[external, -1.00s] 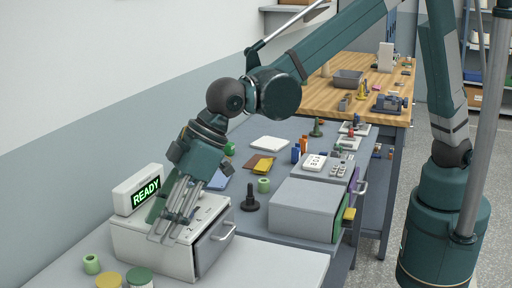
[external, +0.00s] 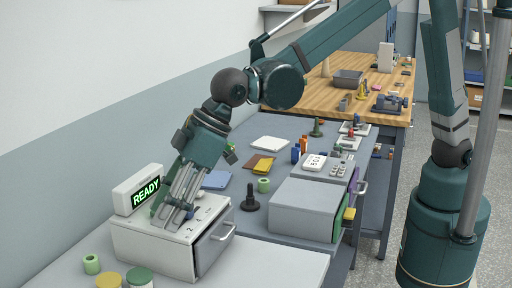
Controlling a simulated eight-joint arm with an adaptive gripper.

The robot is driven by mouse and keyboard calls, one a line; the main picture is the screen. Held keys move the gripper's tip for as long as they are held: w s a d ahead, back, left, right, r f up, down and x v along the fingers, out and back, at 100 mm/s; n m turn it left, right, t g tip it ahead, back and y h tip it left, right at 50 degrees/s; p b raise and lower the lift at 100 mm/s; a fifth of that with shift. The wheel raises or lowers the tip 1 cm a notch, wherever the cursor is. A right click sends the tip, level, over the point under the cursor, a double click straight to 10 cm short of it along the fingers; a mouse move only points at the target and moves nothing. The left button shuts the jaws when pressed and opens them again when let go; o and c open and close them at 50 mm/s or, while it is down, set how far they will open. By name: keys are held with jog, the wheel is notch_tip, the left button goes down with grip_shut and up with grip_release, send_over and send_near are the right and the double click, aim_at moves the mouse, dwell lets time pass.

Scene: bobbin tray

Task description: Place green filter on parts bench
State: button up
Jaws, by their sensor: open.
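A flat green piece (external: 158,198), possibly the green filter, shows at the left of my fingers, over the white box (external: 150,246) with the READY display. My fingers hide much of it, and I cannot tell whether it touches the box. My gripper (external: 175,219) points down over the top of that box, its fingers open. Whether the fingertips touch the box top is unclear. Two light green hollow cylinders also show: one (external: 92,264) left of the box, one (external: 263,185) behind it. The grey bench (external: 285,268) runs under these things; a wooden-topped bench (external: 330,98) stands farther back.
The READY display (external: 140,191) stands close to my gripper's left. A grey box (external: 305,207) and a black knobbed post (external: 250,199) stand to the right. Jars with yellow (external: 109,281) and green (external: 139,277) lids are at the front left. The bench's front right is clear.

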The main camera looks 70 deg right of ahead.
jog(key=s+d+r+m+t+h, duration=0.1)
jog(key=d+r, duration=0.2)
jog(key=d, duration=1)
jog(key=s+d+r+m, duration=0.1)
jog(key=d+r+m, duration=0.15)
jog(key=d, duration=1.15)
jog(key=s+d+r+m+t+h, duration=0.1)
jog(key=d+r, duration=0.2)
jog(key=d, duration=1)
jog(key=s+d+f+m+h, duration=0.1)
jog(key=s+d+f+m, duration=0.1)
jog(key=s+d, duration=0.7)
jog(key=s+d+f+m+h, duration=0.1)
jog(key=s+d+f, duration=0.3)
jog(key=s+d, duration=0.6)
jog(key=d+m, duration=0.1)
jog(key=d, duration=0.7)
jog(key=shift+s+d+t+h, duration=0.25)
jog(key=shift+d+t+h, duration=0.05)
